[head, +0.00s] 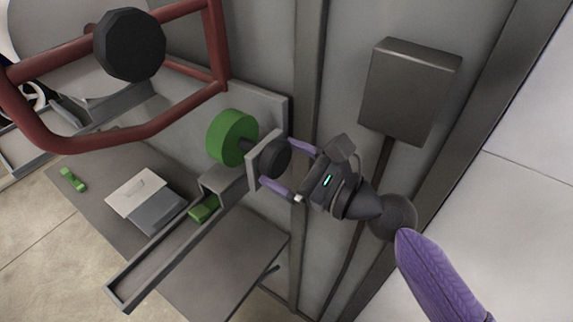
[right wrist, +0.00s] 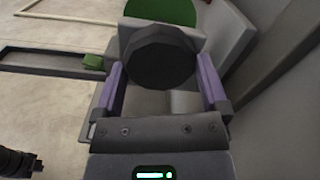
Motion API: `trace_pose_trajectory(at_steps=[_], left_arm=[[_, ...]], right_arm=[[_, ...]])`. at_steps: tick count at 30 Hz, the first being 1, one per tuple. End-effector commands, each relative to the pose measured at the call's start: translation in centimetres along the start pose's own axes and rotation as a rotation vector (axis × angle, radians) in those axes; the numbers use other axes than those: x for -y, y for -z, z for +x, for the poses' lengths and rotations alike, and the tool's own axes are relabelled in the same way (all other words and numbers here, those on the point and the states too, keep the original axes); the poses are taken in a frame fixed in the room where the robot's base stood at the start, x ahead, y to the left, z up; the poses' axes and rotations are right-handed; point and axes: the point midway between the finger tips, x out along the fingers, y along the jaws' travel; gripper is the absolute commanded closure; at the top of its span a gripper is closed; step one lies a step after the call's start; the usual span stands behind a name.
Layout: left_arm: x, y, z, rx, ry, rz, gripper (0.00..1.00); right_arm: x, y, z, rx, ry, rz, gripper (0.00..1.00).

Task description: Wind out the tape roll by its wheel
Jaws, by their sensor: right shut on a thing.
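The tape roll (head: 230,137) is a thick green disc on a bracket beside the wall; its edge also shows at the top of the right wrist view (right wrist: 160,11). The wheel (head: 275,158) is a dark, many-sided knob on the near side of the bracket plate, in line with the roll. My right gripper (head: 279,164) is shut on the wheel, with one purple finger on each side of it. In the right wrist view the wheel (right wrist: 160,57) sits between both fingers. A short green strip (head: 204,208) lies in the channel below the roll. My left gripper is not in view.
A long narrow grey channel (head: 150,270) runs out to the lower left from the bracket. A red tubular frame (head: 222,45) with a dark disc (head: 129,45) fills the upper left. A grey box (head: 410,90) is on the wall. A small green piece (head: 73,180) lies at left.

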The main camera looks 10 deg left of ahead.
Motion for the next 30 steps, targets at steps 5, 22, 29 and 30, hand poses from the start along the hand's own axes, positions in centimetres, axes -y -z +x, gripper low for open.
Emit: trace_pose_trajectory(at_steps=[5,22,29,30], left_arm=[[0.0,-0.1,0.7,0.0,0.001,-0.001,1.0],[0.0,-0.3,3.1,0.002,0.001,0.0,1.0],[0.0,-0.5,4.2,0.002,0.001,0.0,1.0],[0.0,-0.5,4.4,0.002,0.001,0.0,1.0]], right_arm=[[0.0,0.1,0.0,0.002,0.0,-0.164,0.65],[0.1,0.1,0.0,0.001,0.001,-0.708,0.65],[0.2,0.1,0.0,0.0,0.0,-0.927,0.65],[0.2,0.1,0.0,0.0,0.0,-0.965,0.65]])
